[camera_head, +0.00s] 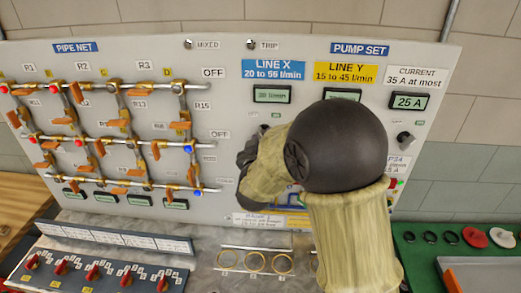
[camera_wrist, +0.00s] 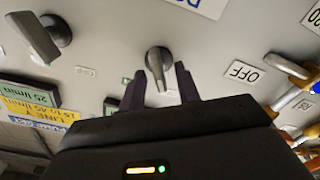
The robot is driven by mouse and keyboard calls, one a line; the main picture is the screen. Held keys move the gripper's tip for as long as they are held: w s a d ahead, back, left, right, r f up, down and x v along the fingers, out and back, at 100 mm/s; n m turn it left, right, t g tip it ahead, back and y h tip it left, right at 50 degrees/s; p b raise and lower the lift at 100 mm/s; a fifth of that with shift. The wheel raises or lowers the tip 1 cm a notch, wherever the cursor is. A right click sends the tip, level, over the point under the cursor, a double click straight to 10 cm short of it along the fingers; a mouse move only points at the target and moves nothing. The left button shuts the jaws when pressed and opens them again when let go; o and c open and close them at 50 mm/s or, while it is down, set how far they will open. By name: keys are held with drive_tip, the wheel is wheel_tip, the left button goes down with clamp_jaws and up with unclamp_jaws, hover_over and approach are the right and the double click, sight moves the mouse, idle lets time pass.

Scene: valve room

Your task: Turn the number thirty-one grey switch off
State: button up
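A grey switch (camera_wrist: 157,66) with a narrow lever sticks out from the grey panel in the wrist view. My gripper (camera_wrist: 160,90) is open, with its two dark fingers apart. The fingertips lie either side of the lever's near end; I cannot tell whether they touch it. A second grey switch (camera_wrist: 45,38) is at the upper left of the wrist view. The small tags near the switches are too blurred to read, so I cannot confirm which is number thirty-one. In the head view my arm hides the middle of the panel and most of the gripper.
An OFF plate (camera_wrist: 243,72) and pipes with orange handles (camera_wrist: 298,88) are right of the gripper in the wrist view. In the head view, a grey knob (camera_head: 405,138) is on the panel's right. A console with red switches (camera_head: 93,271) is at lower left.

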drive_tip(key=s+b, duration=0.5)
drive_tip(key=s, duration=1.2)
drive_tip(key=shift+s+a, duration=0.2)
drive_tip(key=shift+a, duration=0.1)
